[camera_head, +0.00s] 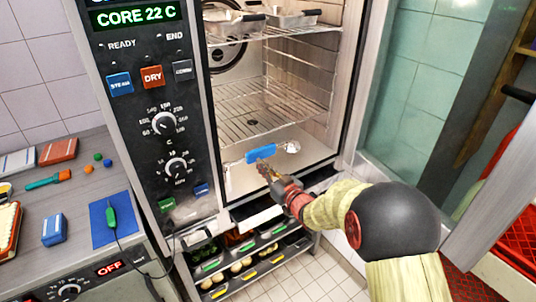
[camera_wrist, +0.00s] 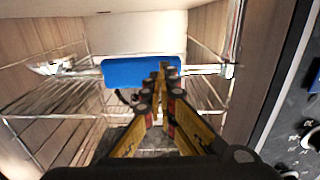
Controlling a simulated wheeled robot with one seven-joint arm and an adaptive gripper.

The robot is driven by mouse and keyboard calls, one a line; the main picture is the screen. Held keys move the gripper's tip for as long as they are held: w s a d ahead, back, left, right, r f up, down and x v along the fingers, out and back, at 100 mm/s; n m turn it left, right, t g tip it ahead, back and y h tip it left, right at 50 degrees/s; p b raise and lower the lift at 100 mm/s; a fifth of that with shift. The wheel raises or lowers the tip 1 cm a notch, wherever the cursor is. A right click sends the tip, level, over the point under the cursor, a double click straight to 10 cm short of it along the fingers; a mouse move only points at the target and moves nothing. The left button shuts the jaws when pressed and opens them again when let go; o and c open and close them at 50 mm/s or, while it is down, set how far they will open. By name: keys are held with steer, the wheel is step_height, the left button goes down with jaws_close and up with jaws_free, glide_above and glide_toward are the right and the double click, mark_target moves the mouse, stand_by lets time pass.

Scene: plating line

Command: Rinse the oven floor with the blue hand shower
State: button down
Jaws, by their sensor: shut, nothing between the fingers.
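The blue hand shower (camera_head: 262,153), a blue grip with a silver head (camera_head: 291,147), shows at the front of the open oven cavity. In the wrist view its blue grip (camera_wrist: 125,72) lies crosswise, with silver parts at both ends. My gripper (camera_head: 262,165) is shut and empty, its fingertips (camera_wrist: 160,72) overlapping the blue grip in the picture. I cannot tell whether they touch it. The oven floor (camera_head: 312,147) is pale metal and shows around the hand shower. Part of the grip is hidden behind my fingers in the wrist view.
Wire racks (camera_head: 285,82) line the cavity, with metal trays (camera_head: 292,20) on the upper one. The control panel (camera_head: 150,95) stands left of the opening. Drawers of food trays (camera_head: 245,262) are below. A counter (camera_head: 85,190) with small items is at left.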

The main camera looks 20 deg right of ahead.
steer(key=p+v, duration=0.1)
steer(key=v, duration=0.9)
steer(key=shift+p, duration=0.35)
steer(key=shift+s+r, duration=0.1)
